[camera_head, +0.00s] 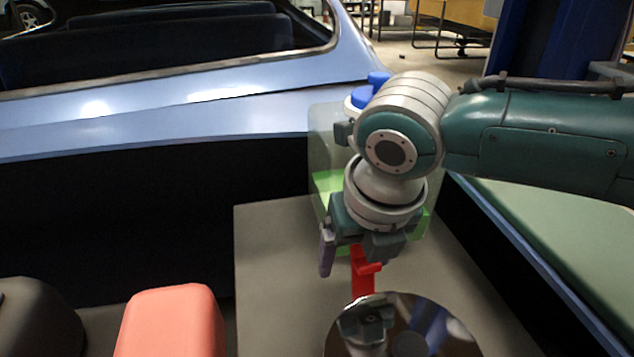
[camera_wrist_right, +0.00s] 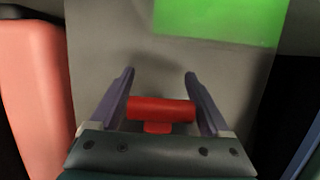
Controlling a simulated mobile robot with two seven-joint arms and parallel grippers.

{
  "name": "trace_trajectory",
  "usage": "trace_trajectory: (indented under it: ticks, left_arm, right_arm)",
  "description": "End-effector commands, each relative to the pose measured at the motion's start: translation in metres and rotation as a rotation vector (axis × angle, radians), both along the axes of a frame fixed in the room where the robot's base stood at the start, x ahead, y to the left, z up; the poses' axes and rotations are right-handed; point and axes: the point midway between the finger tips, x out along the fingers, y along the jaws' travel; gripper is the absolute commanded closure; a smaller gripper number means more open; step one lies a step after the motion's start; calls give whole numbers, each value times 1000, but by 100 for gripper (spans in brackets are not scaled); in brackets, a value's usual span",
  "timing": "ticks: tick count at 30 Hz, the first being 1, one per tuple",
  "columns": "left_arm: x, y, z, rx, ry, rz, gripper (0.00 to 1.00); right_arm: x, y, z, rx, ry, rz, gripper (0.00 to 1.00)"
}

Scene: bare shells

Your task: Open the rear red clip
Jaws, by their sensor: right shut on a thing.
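The red clip (camera_head: 363,272) stands upright on the grey surface near the round mirror-like disc. My right gripper (camera_head: 350,258) is at the clip, pointing down, its arm coming in from the right. In the right wrist view the clip's red bar (camera_wrist_right: 162,109) lies crosswise between the two purple fingers of the gripper (camera_wrist_right: 158,90), and the gripper is shut on it. The gripper body hides part of the clip's lower side in that view. Only one red clip shows, so I cannot tell its place among others. My left gripper is not in view.
The shiny disc (camera_head: 440,335) lies at the bottom. A clear panel with a lime-green part (camera_head: 327,183) and blue knobs (camera_head: 362,96) stands behind my wrist. Salmon (camera_head: 172,325) and dark (camera_head: 38,322) seat-like shapes are lower left. The grey surface (camera_head: 275,260) left of the gripper is bare.

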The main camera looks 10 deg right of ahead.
Motion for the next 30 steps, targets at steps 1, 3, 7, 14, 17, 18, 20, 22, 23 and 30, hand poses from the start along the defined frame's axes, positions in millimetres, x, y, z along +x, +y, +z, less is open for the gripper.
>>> trace_trajectory:
  ticks: [1, 3, 7, 14, 17, 18, 20, 22, 23, 30]
  left_arm:
    - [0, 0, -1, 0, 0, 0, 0]
    - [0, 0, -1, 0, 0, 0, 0]
    - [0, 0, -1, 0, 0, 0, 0]
    - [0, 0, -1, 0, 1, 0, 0]
    - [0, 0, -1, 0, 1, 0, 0]
    - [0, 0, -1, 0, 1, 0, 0]
    - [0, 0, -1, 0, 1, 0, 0]
    - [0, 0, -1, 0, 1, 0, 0]
    - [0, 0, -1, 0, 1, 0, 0]
    - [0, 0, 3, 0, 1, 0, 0]
  right_arm:
    - [-4, -3, -6, -8, 13, -1, 100]
    - [-4, -3, -6, -8, 14, -1, 100]
    - [-5, -3, -6, -8, 14, -1, 100]
    - [-5, -3, -6, -9, 15, -1, 100]
    - [-5, -3, -6, -9, 15, -1, 12]
    - [-4, -3, -5, -8, 13, -1, 8]
    - [-3, -2, -4, -7, 11, -1, 1]
    - [-3, -2, -3, -5, 9, 0, 0]
    - [-3, -2, -3, -5, 8, 0, 0]
    - [-3, -1, 5, -2, 4, 0, 0]
